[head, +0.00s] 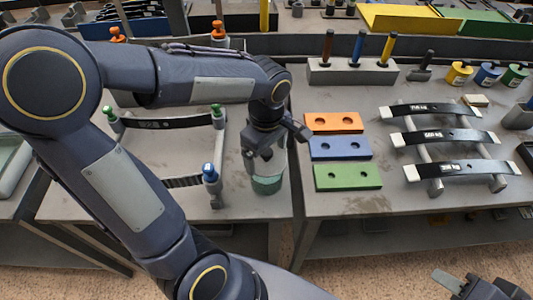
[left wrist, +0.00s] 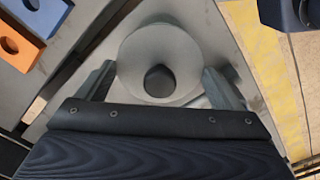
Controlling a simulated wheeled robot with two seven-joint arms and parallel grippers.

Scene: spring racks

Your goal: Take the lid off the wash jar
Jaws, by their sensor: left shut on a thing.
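The wash jar (head: 267,184) stands on the left bench near its front right corner, with green at its base. Its upper part is largely hidden behind my left gripper (head: 265,158), which points down over it. In the left wrist view, the round grey lid (left wrist: 158,42) with a dark knob in the middle lies between the fingers of my left gripper (left wrist: 160,85). That gripper is shut on the lid. I cannot tell whether the lid touches the jar. My right gripper (head: 480,287) is low at the bottom right, partly cut off, away from the jar.
Orange (head: 334,122), blue (head: 340,147) and green (head: 347,177) two-hole blocks lie right of the jar across a gap between benches. A rack with dark springs (head: 440,137) stands further right. Another rack with a blue knob (head: 209,172) is left of the jar.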

